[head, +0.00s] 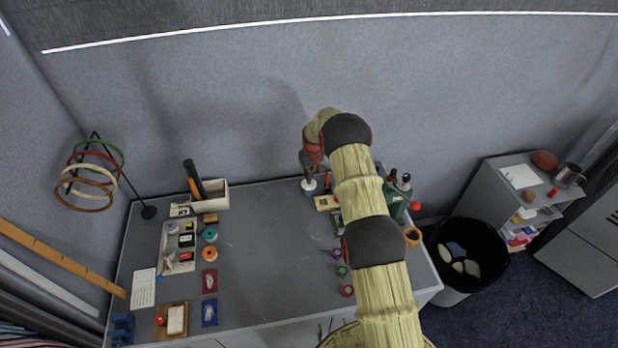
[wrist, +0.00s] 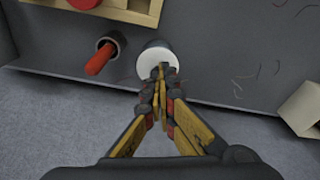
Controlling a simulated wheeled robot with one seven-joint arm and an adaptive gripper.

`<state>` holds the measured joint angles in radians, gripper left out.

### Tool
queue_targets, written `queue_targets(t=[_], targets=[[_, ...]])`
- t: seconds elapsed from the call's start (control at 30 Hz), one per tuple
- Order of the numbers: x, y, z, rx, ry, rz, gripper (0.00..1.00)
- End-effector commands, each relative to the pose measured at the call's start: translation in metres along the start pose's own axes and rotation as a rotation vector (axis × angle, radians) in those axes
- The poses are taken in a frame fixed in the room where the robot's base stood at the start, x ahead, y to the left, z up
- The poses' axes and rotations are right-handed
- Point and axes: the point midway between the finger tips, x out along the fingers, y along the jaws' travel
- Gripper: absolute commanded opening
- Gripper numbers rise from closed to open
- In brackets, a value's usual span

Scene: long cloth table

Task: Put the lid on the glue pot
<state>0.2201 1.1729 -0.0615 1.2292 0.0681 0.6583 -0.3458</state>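A round white lid (wrist: 152,62) shows right at my fingertips in the wrist view, and as a small white shape (head: 309,186) below my gripper in the head view. My gripper (wrist: 162,72) has its fingers drawn together at the lid's near edge and looks shut on it; the fingertips hide the grip point. A dark round body, apparently the glue pot (wrist: 151,45), shows just behind the lid. I cannot tell whether the lid rests on it or hangs slightly above. In the head view my gripper (head: 309,178) points down near the table's back edge.
In the wrist view a red-handled item stands in a dark holder (wrist: 111,40) left of the lid, near a wooden tray (wrist: 130,12). A pale box (wrist: 302,108) is at right. The table's middle (head: 265,240) is mostly clear; a green container (head: 396,205) stands right of my arm.

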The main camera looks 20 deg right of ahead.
Motion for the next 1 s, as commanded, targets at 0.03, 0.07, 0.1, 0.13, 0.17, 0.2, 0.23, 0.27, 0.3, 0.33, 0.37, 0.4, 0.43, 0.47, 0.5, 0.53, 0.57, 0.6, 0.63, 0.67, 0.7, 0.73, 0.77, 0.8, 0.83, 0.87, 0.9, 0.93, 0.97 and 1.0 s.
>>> queue_targets(t=[0.03,0.07,0.1,0.13,0.17,0.2,0.23,0.27,0.3,0.33,0.37,0.4,0.43,0.47,0.5,0.53,0.57,0.6,0.63,0.67,0.7,0.73,0.77,0.8,0.83,0.87,0.9,0.93,0.97,1.0], targets=[[0.0,0.0,0.0,0.0,0.0,0.0,0.0],[0.0,0.0,0.0,0.0,0.0,0.0,0.0],[0.0,0.0,0.0,0.0,0.0,0.0,0.0],[0.0,0.0,0.0,0.0,0.0,0.0,0.0],[0.0,0.0,0.0,0.0,0.0,0.0,0.0],[0.0,0.0,0.0,0.0,0.0,0.0,0.0],[0.0,0.0,0.0,0.0,0.0,0.0,0.0],[0.0001,0.0,0.0,0.0,0.0,0.0,0.0],[0.0,0.0,0.0,0.0,0.0,0.0,0.0],[0.0,0.0,0.0,0.0,0.0,0.0,0.0],[0.0,0.0,0.0,0.0,0.0,0.0,0.0],[-0.0002,0.0,-0.0001,0.0,0.0,0.0,0.0],[-0.0003,0.0,-0.0001,0.0,0.0,0.0,0.0],[-0.0005,0.0,-0.0002,0.0,0.0,0.0,0.0],[-0.0008,0.0,-0.0002,0.0,0.0,0.0,0.0],[-0.0011,0.0,-0.0003,0.0,0.0,0.0,0.0],[-0.0014,0.0,-0.0003,0.0,0.0,0.0,0.0],[-0.0019,0.0,-0.0004,0.0,0.0,0.0,0.0],[-0.0023,0.0,-0.0004,0.0,0.0,0.0,0.0],[-0.0027,0.0,-0.0004,0.0,0.0,0.0,0.0],[-0.0032,0.0,-0.0005,0.0,0.0,0.0,0.0],[-0.0036,0.0,-0.0006,0.0,0.0,0.0,0.0],[-0.0041,0.0,-0.0007,0.0,0.0,0.0,0.0],[-0.0047,0.0,-0.0008,0.0,0.0,0.0,0.0],[-0.0052,0.0,-0.0008,0.0,0.0,0.0,0.0],[-0.0056,0.0,-0.0009,0.0,0.0,0.0,0.0],[-0.006,0.0,-0.0009,0.0,0.0,0.0,0.0],[-0.0063,0.0,-0.0009,0.0,0.0,0.0,0.0],[-0.0064,0.0,-0.0009,0.0,0.0,0.0,0.0],[-0.0066,0.0,-0.0008,0.0,0.0,0.0,0.0]])
